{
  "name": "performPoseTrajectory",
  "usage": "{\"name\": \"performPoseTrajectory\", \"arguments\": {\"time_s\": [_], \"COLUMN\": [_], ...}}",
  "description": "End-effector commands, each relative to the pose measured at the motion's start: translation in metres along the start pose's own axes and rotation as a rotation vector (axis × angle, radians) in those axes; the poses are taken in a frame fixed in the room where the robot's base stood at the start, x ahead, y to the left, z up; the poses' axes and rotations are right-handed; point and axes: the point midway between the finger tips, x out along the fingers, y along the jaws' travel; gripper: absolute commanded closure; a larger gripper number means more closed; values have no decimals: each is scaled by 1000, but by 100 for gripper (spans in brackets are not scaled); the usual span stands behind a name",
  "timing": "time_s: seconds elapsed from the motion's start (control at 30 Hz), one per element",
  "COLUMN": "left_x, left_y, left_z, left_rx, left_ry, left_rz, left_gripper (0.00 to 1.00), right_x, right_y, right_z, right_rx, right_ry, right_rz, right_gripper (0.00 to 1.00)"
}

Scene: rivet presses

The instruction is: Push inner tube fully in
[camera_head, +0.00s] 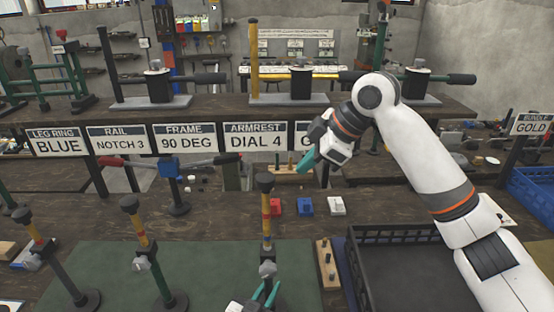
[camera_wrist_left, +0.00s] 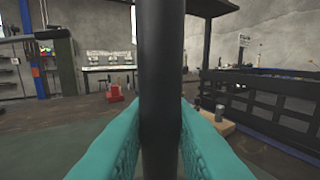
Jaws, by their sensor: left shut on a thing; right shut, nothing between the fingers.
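An upright leg stands at the front middle of the head view. Its yellow inner tube (camera_head: 267,235) has red bands and a black cap (camera_head: 265,182) on top. The inner tube rises well above a grey collar (camera_head: 267,269). My left gripper (camera_head: 265,292) is below that collar, its teal fingers shut around the leg's black outer tube (camera_wrist_left: 162,70), which looks upright in the left wrist view. The lower end of the leg is hidden. My right gripper (camera_head: 306,160) is shut and empty, above and to the right of the black cap, apart from it.
Two similar legs (camera_head: 160,275) (camera_head: 55,265) lean in the view at the left of the green mat (camera_head: 205,262). A wooden block with pegs (camera_head: 327,280) and a black crate (camera_head: 400,234) lie to the right. Red, blue and white blocks (camera_head: 306,206) sit behind.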

Motion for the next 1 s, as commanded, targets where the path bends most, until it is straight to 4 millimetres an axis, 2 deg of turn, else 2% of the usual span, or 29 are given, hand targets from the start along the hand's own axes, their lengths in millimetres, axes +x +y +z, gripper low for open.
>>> {"name": "performPoseTrajectory", "arguments": {"time_s": [0.03, 0.2, 0.3, 0.43, 0.53, 0.67, 1.0], "left_x": [0, 0, 0, 0, 0, 0, 0], "left_y": [0, 0, 0, 0, 0, 0, 0], "left_z": [1, 1, 0, 1, 1, 1, 1], "left_rx": [0, 0, 0, 0, 0, 0, 0], "left_ry": [-2, -2, -2, -2, -2, -2, -2], "left_rz": [0, 0, 0, 0, 0, 0, 0], "left_gripper": [100, 100, 100, 100, 100, 100, 100], "right_x": [-28, -100, -130, -152, -154, -139, -71], "right_y": [0, 16, 26, 35, 38, 43, 62], "right_z": [15, 52, 65, 74, 77, 81, 97], "right_rx": [8, 10, 1, -11, -14, -15, -15], "right_ry": [-43, -157, -200, -230, -237, -238, -237], "right_rz": [31, 160, 215, 257, 271, 274, 274], "right_gripper": [100, 100, 100, 100, 100, 100, 100]}}
